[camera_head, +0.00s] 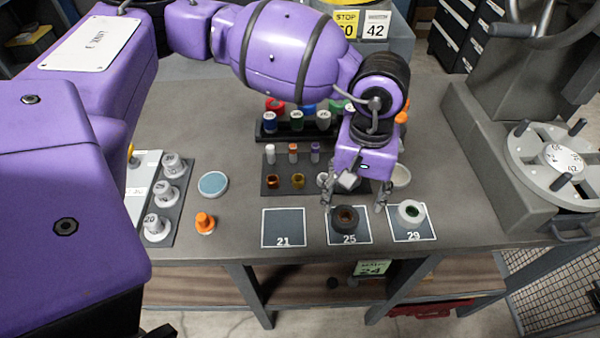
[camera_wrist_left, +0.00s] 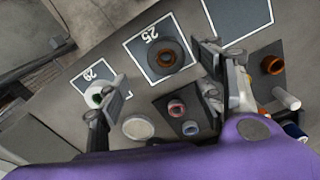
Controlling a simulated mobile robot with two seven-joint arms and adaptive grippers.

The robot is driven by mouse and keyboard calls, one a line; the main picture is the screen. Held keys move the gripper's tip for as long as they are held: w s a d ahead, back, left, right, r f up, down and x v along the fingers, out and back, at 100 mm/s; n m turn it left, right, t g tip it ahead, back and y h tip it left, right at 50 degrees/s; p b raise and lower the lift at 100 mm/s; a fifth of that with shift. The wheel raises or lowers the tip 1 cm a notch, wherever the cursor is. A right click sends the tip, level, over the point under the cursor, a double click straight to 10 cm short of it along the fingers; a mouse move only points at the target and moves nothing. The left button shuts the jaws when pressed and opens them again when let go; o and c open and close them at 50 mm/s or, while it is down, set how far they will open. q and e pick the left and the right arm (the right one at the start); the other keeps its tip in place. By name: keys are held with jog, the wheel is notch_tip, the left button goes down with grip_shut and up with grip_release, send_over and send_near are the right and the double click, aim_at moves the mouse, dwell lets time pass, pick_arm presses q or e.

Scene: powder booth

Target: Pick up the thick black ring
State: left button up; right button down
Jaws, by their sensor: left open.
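The thick black ring (camera_head: 346,219) lies flat on the dark square marked 25 (camera_head: 363,238) near the table's front edge, with brown inside it. My right gripper is not in view.
A whitish ring (camera_head: 411,211) lies on square 29, to the right. Square 21 (camera_head: 283,229) is empty. Behind stand racks of small coloured parts (camera_head: 270,182). An orange-topped knob (camera_head: 205,223) and numbered grey weights (camera_head: 158,228) stand left. A grey machine (camera_head: 520,160) stands right.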

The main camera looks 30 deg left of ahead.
aim_at(347, 214)
pick_arm(q)
jog(key=shift+s+a+f, duration=0.25)
jog(key=shift+s+f, duration=0.5)
jog(key=shift+f, duration=0.2)
jog(key=f, duration=0.2)
jog(key=w+f, duration=0.1)
jog(key=f, duration=0.1)
jog(key=shift+f+p, duration=0.4)
jog(key=shift+s+f, duration=0.1)
jog(key=shift+f, duration=0.2)
jog(key=shift+c, duration=0.6)
jog(key=c, duration=0.8)
jog(key=shift+r, duration=0.1)
jog(key=c, duration=0.5)
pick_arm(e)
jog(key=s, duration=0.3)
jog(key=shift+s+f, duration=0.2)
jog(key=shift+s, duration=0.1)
pick_arm(q)
jog(key=shift+r, duration=0.1)
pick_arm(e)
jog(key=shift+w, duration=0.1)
